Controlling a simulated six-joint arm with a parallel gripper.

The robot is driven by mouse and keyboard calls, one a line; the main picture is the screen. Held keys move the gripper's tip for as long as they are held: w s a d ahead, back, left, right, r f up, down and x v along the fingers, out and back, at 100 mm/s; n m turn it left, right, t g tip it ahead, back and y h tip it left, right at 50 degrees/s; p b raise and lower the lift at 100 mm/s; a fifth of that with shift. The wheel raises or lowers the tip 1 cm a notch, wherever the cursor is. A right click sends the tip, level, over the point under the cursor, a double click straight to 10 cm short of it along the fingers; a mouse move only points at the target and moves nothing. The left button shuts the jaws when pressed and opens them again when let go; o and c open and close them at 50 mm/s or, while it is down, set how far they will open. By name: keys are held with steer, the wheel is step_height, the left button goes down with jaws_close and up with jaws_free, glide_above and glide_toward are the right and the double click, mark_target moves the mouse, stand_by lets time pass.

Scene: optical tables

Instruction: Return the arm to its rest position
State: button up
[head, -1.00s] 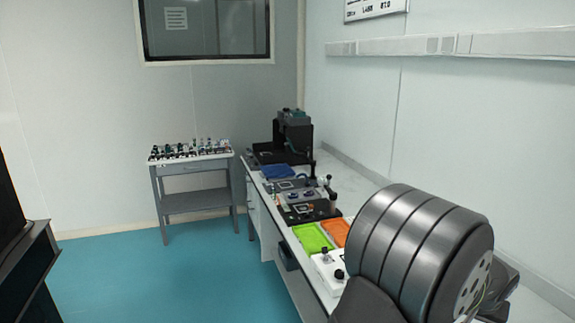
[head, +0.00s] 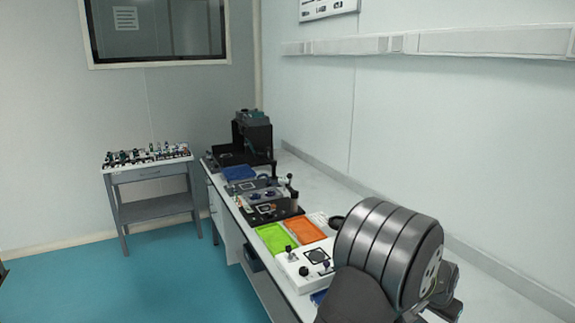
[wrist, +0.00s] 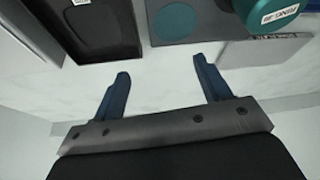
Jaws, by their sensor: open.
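My gripper (wrist: 165,92) shows in the wrist view with its two dark blue fingers spread apart. Nothing is between the fingers. Pale bench surface lies beyond the fingertips. In the head view my arm's large grey ribbed link fills the lower right, and the gripper itself cannot be made out there.
The long bench (head: 335,185) runs along the right wall. It carries a green tray (head: 274,238), an orange tray (head: 305,231), a white box with knobs (head: 318,256) and a black instrument (head: 253,135). A small side table (head: 150,174) holds several small parts. Blue floor (head: 165,280) is clear.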

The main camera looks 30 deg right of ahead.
steer(key=w+f, duration=0.3)
steer(key=f, duration=0.1)
steer(key=shift+d, duration=0.25)
steer(key=shift+f, duration=0.6)
steer(key=o, duration=0.7)
steer(key=shift+c, duration=0.2)
steer(key=shift+d+r, duration=0.1)
steer(key=shift+r, duration=0.05)
steer(key=a+r+m+g+y, duration=0.15)
steer(key=a+r+y, duration=0.25)
steer(key=a+r, duration=1)
step_height(320, 180, down, 8)
steer(key=d, duration=0.1)
steer(key=shift+s+d+r+m, duration=0.15)
steer(key=shift+d+r+m, duration=0.1)
steer(key=shift+m, duration=0.1)
steer(key=shift+t, duration=0.25)
